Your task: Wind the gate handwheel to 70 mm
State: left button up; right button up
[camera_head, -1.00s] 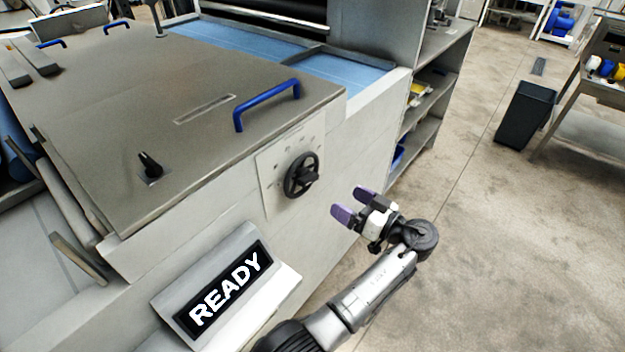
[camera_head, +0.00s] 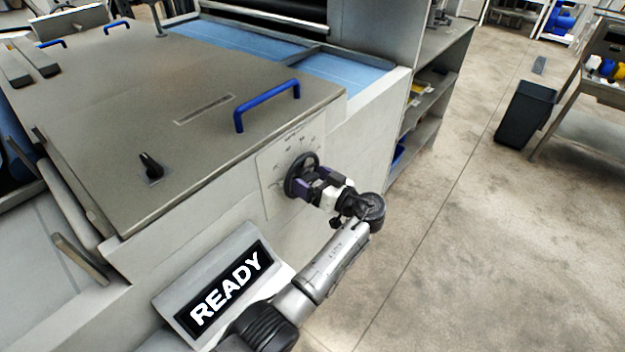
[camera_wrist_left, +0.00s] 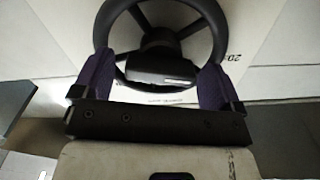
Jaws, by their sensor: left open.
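The black gate handwheel (camera_head: 298,172) is on a pale dial plate on the machine's side wall. Its rim and spokes fill the top of the left wrist view (camera_wrist_left: 160,52). My left gripper (camera_head: 308,180) is at the wheel, its purple fingers pointing at it. In the left wrist view, the fingers (camera_wrist_left: 160,88) are spread at either side of the wheel's lower part, with a dark block, perhaps the wheel's handle, between them. I cannot tell whether they touch the wheel. The dial plate (camera_head: 268,185) is partly hidden; its scale marks are too small to read. My right gripper is out of view.
A READY display (camera_head: 232,290) stands below and left of the wheel, close to my left arm. A blue handle (camera_head: 268,100) is on the machine's top cover. A shelf unit (camera_head: 432,85) and black bin (camera_head: 524,115) are at right, with clear floor between.

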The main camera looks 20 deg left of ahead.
pick_arm(q)
jog(key=c, duration=0.9)
jog(key=shift+c, duration=0.2)
